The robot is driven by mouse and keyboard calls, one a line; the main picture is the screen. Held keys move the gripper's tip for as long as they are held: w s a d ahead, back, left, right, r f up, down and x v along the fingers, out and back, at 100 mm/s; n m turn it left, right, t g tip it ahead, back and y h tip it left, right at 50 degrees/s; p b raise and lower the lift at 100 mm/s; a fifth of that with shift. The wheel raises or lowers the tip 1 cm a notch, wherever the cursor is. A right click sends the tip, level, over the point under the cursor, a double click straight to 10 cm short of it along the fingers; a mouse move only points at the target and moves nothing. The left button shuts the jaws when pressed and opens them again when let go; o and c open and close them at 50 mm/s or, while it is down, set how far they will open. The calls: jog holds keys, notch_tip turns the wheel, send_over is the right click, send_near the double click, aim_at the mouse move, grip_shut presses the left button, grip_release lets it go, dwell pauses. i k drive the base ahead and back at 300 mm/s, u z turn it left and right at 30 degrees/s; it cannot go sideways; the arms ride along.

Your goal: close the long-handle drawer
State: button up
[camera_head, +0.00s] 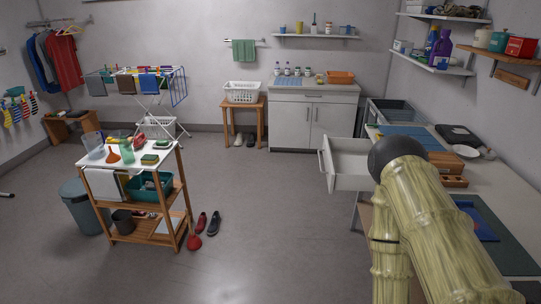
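A white drawer (349,158) stands pulled out at the right, extending left from the right-hand worktop (480,180). Its inside looks empty. A pale handle (321,166) shows on its left-facing front; its full length is hard to make out. My arm, with a bamboo-like surface and a dark round joint, rises in front of the worktop just right of the drawer and hides part of the drawer's right end. My gripper is not visible, so its contact with the drawer cannot be seen.
A wooden cart (160,221) with jars and bins stands at the left, with shoes (208,222) on the floor beside it. A white cabinet (292,126) and a stool (261,122) with a basket stand at the back. The floor left of the drawer is clear.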

aim_at(345, 160)
jog(key=u, duration=0.35)
jog(key=i, duration=0.75)
jog(key=z, duration=0.35)
jog(key=i, duration=1.45)
jog(key=u, duration=0.35)
